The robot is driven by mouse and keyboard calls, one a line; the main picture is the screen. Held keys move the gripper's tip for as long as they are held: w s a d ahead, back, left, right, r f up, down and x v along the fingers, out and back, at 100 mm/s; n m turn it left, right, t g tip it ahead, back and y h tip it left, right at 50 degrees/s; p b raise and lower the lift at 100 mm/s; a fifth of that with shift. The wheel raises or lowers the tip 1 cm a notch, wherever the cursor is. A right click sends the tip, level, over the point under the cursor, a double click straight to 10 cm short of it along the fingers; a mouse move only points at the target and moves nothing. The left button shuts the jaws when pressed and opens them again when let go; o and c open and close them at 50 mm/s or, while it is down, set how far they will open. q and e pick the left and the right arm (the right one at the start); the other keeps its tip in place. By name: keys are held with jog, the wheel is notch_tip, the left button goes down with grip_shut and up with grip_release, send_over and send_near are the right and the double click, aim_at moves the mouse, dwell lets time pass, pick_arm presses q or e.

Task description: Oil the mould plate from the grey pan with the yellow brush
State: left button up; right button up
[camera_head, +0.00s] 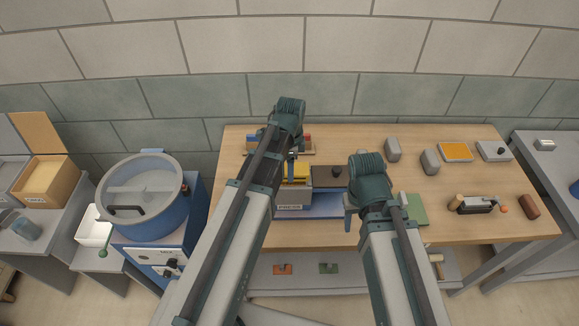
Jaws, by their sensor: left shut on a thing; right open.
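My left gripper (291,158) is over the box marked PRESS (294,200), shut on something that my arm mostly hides. A yellow surface (298,171) shows just below it, at the top of the box. I cannot tell whether this is the yellow brush or part of the press. A dark flat plate with a knob (330,176) lies to the right of the box; I cannot tell if it is the mould plate. A grey-rimmed pan with an orange inside (456,152) sits at the back right of the table. My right gripper (348,215) is open near the front edge.
A rack with blue and red items (306,145) stands behind my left arm on the wooden table (460,215). Grey blocks (392,149), a grey lidded box (493,151) and a tool (473,204) are right. A blue mixer drum (150,215) stands left.

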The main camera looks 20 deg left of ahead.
pick_arm(q)
jog(key=shift+d, duration=0.3)
jog(key=shift+a, duration=0.15)
jog(key=shift+s+a, duration=0.15)
jog(key=shift+a, duration=0.5)
jog(key=shift+d, duration=0.1)
jog(key=shift+w+d, duration=0.2)
jog(key=shift+d, duration=0.5)
jog(key=shift+a, duration=0.2)
dwell(0.4)
jog(key=shift+s+a, duration=0.2)
jog(key=shift+a, duration=0.45)
jog(key=shift+d, duration=0.2)
jog(key=shift+w+d, duration=0.2)
jog(key=shift+d, duration=0.45)
